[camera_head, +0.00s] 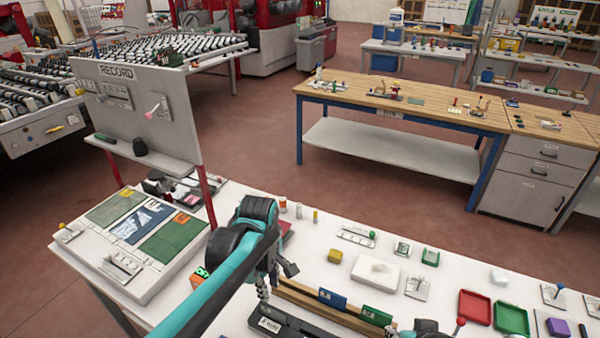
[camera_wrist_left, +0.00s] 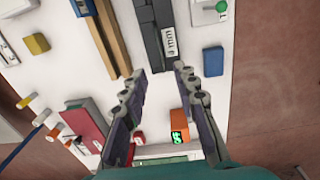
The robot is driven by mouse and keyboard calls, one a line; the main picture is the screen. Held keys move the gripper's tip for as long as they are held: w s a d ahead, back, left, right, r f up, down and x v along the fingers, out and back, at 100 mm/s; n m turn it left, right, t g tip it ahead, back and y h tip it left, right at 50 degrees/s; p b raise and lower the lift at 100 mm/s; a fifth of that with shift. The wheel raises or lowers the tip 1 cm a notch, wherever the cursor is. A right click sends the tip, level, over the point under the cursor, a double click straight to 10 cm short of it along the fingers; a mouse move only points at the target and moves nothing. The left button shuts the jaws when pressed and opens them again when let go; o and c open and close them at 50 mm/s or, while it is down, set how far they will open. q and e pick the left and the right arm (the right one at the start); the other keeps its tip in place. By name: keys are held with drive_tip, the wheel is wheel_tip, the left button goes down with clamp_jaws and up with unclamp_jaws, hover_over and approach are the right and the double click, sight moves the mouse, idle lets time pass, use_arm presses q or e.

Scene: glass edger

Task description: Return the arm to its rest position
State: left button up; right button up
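My left arm, teal and black, reaches in from the bottom left in the head view. Its gripper (camera_head: 278,278) hangs over the white worktable (camera_head: 320,210), beside the left end of a wooden rail (camera_head: 325,308). In the left wrist view my left gripper (camera_wrist_left: 158,76) has its two fingers spread apart with nothing between them. The gap lies over the white table near the end of a dark grey rail (camera_wrist_left: 152,50).
An orange device with green digits (camera_wrist_left: 180,125) and a blue block (camera_wrist_left: 213,61) lie near the fingers. A yellow block (camera_head: 335,256), red tray (camera_head: 475,306) and green tray (camera_head: 511,319) stand to the right. A panel marked RECORD (camera_head: 150,108) rises at the left.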

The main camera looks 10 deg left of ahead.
use_arm(q)
drive_tip(key=s+a+f+m+t+b, duration=0.1)
drive_tip(key=s+a+m+t+b, duration=0.1)
drive_tip(key=s+m, duration=0.3)
drive_tip(key=s+a+f+m+t+b, duration=0.2)
drive_tip(key=s+m+t, duration=0.2)
drive_tip(key=m, duration=0.5)
drive_tip(key=shift+s+a+t+b, duration=0.3)
drive_tip(key=shift+s+t+b, duration=0.1)
drive_tip(key=shift+s, duration=0.05)
idle(0.3)
